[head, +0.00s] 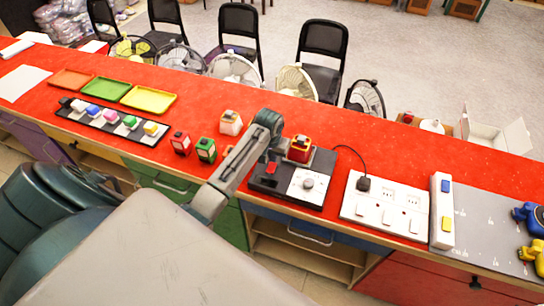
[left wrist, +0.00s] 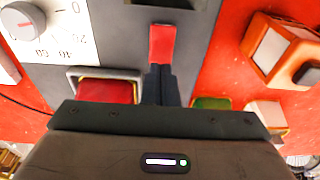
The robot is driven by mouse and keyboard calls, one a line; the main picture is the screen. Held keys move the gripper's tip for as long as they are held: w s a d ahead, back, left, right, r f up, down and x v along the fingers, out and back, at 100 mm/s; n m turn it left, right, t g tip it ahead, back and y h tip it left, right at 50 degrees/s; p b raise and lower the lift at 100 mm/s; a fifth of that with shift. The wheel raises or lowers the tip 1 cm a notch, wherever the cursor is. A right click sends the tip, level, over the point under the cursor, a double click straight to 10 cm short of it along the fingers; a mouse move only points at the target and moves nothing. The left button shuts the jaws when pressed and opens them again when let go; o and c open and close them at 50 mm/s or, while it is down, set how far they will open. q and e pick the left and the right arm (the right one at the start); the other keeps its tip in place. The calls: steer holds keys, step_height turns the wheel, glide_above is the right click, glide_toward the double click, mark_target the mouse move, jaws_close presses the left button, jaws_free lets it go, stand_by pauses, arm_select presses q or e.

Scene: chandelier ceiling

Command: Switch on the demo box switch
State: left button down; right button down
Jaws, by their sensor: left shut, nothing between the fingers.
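The demo box (head: 262,187) is a dark box on the red counter, with a white dial panel (head: 308,187) on its right part. Its small red switch (head: 271,168) also shows in the left wrist view (left wrist: 162,43) as a red rocker on a grey face. My left gripper (head: 268,157) is over the box, fingers together and empty. In the left wrist view its fingertips (left wrist: 160,70) lie right at the near end of the red switch; I cannot tell whether they touch. My right gripper is not in view.
A socket board (head: 385,210) with a plugged-in black adapter (head: 363,184) is to the right. Red and green timer-like blocks (head: 206,150) and an orange-and-white one (head: 231,123) stand to the left.

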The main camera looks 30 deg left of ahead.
arm_select(q)
steer(key=shift+f, duration=0.45)
stand_by(0.6)
steer(key=shift+f+b, duration=0.35)
steer(key=shift+f, duration=0.2)
stand_by(0.3)
steer(key=shift+r+p, duration=0.95)
steer(key=shift+r, duration=2.6)
